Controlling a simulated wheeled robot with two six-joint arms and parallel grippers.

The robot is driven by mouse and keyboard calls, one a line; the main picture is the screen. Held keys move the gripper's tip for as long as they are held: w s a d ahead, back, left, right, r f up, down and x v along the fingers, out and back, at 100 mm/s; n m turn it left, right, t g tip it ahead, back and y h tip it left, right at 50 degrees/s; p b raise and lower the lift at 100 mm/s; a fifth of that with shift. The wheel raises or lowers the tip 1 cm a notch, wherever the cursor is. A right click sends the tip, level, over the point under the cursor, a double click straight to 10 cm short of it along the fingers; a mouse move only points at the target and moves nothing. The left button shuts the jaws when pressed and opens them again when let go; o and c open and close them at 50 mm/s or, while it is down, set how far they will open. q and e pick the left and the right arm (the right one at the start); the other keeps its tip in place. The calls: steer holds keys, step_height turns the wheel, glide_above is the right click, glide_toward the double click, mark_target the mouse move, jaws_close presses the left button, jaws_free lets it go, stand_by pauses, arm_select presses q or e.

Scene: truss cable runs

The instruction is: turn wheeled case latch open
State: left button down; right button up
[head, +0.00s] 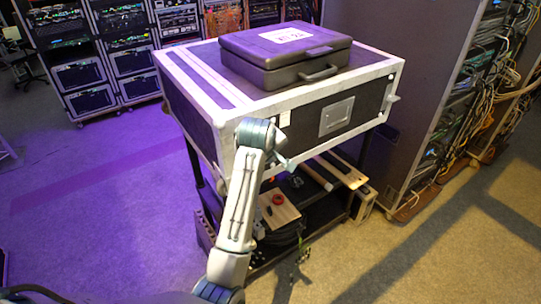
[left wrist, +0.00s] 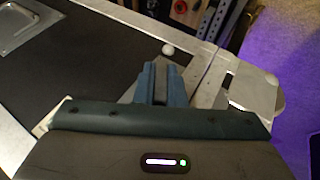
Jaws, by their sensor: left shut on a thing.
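The case (head: 297,118) is dark with pale metal edges and lies on a cart. Its front face has a recessed handle plate (head: 336,116), which also shows in the left wrist view (left wrist: 28,22). My left gripper (head: 283,161) is at the lower left of that face, beside the corner. In the left wrist view its blue-grey fingers (left wrist: 161,84) are close together over the dark panel, beside the metal edge strip. They are shut on the latch, which is mostly hidden by the fingers, so its angle cannot be told. My right gripper is not in view.
A smaller dark case (head: 287,57) with a white label lies on top. Below, the cart shelf holds a wooden block (head: 279,208) and other items. A cabled rack (head: 440,90) stands close on the right. Floor is clear at the left and front.

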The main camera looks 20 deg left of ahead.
arm_select(q)
steer(key=m+g+y, duration=0.1)
steer(key=g+y, duration=0.2)
steer(key=g, duration=0.1)
stand_by(0.3)
stand_by(0.5)
steer(key=c, duration=1.5)
jaws_free()
